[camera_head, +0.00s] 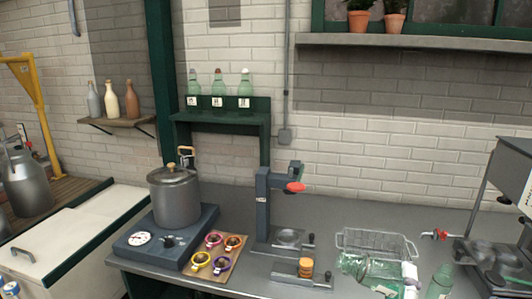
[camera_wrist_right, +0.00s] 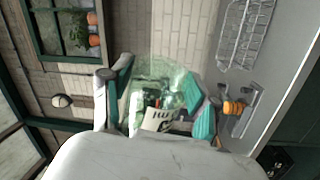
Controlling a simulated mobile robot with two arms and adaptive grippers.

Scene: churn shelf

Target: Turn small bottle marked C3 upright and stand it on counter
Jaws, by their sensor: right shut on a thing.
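A clear green glass bottle (camera_wrist_right: 160,88) with a white label (camera_wrist_right: 158,120) sits between the teal-padded fingers of my right gripper (camera_wrist_right: 165,98). The label lettering is too unclear to read surely. In the head view my right gripper (camera_head: 380,274) is at the lower right, over the front of the counter (camera_head: 335,222). It overlaps the green glass (camera_head: 352,264), which looks tilted or lying sideways. Whether the bottle touches the counter I cannot tell. My left gripper is not in view.
A wire basket (camera_head: 378,240) is just behind the gripper. A press stand (camera_head: 266,205) and an orange-topped piece (camera_head: 306,267) are to the left. Another green bottle (camera_head: 440,282) stands at right. Several labelled bottles stand on the green shelf (camera_head: 220,116).

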